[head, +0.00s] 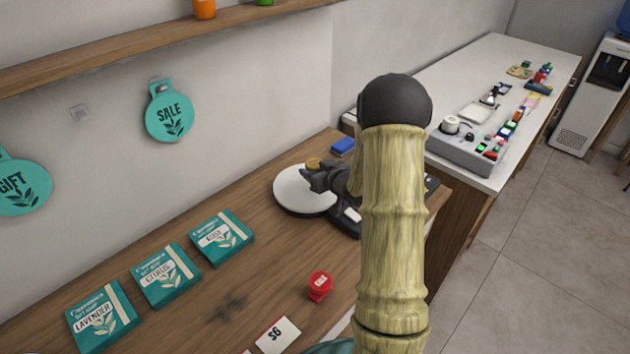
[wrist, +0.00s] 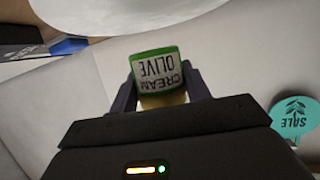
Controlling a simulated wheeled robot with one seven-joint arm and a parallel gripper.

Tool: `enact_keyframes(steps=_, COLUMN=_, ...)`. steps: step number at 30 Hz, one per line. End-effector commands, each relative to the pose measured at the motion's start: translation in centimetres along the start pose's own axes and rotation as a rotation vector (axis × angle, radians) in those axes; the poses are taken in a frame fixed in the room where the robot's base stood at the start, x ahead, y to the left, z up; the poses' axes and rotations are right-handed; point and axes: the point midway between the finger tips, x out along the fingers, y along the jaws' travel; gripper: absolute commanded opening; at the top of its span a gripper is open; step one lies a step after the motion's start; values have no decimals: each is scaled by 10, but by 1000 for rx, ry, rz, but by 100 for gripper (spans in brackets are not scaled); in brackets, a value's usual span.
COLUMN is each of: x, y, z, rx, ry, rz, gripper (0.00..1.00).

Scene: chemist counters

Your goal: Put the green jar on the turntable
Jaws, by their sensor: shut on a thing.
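The green jar (wrist: 158,72) has a white label reading "CREAM OLIVE" and shows upside down in the wrist view. My gripper (wrist: 160,92) is shut on it, with one dark finger on each side. In the head view my gripper (head: 314,178) is over the white round turntable (head: 290,198), and only the jar's brown top (head: 313,162) shows; its green part is hidden. The turntable also shows at the top of the wrist view (wrist: 120,12). There the jar's green end appears apart from the turntable, with a gap between them.
A blue block (head: 343,146) lies behind the turntable. Several teal packets (head: 222,236) line the wall side. The wood between them (head: 262,270) is mostly clear.

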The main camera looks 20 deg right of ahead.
Motion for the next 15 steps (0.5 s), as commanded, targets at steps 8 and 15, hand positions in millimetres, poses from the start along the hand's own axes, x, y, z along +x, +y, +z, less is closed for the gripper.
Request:
enact_keyframes(steps=8, x=11, y=-1, z=28, rx=3, ry=-3, rz=-2, gripper=24)
enact_keyframes(steps=15, x=15, y=0, z=38, rx=-1, ry=1, rz=0, gripper=24)
